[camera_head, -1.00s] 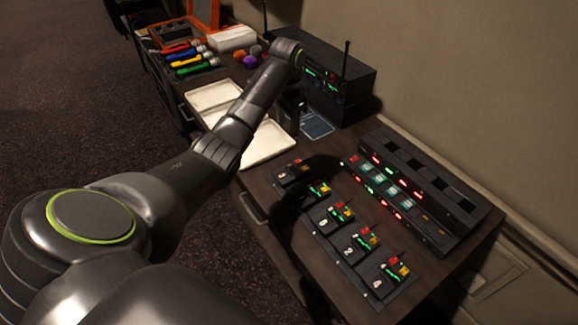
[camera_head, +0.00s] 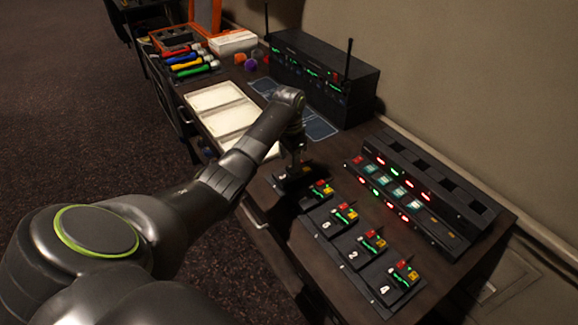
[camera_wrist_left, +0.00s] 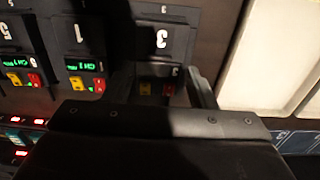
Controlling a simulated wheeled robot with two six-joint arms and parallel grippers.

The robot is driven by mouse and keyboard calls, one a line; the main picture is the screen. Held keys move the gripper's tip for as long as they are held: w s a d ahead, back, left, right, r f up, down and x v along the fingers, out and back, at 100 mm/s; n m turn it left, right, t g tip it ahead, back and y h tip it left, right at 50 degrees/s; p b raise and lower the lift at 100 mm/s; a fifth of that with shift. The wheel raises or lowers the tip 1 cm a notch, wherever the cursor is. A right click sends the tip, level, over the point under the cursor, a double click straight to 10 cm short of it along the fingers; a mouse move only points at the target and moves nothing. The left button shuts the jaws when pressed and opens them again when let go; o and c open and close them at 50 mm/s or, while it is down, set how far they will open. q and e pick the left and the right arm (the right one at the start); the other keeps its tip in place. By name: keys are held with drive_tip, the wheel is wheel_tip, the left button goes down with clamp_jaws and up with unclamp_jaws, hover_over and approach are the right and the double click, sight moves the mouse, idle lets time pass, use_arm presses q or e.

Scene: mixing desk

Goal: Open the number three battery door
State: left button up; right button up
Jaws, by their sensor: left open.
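The number three battery door (camera_wrist_left: 162,38) is a dark panel marked 3 on a bodypack in the left wrist view, seen upside down and looking shut. Its pack (camera_wrist_left: 150,88) has a yellow and a red part in shadow. My left gripper (camera_wrist_left: 160,92) is open and empty over this pack's yellow and red end, with one finger on the right of it. I cannot tell whether it touches. In the head view, my left gripper (camera_head: 293,168) points down over the farthest pack (camera_head: 288,182) in the row, partly hiding it. My right gripper is not in view.
Other numbered packs, such as number one (camera_wrist_left: 78,35), lie close beside it in the row. A charger console (camera_head: 425,195) with lit displays stands to the right. White trays (camera_head: 222,96) and a black receiver unit with antennas (camera_head: 320,80) are behind.

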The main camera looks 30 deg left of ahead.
sight(289, 171)
use_arm(q)
drive_tip(key=shift+f, duration=1.75)
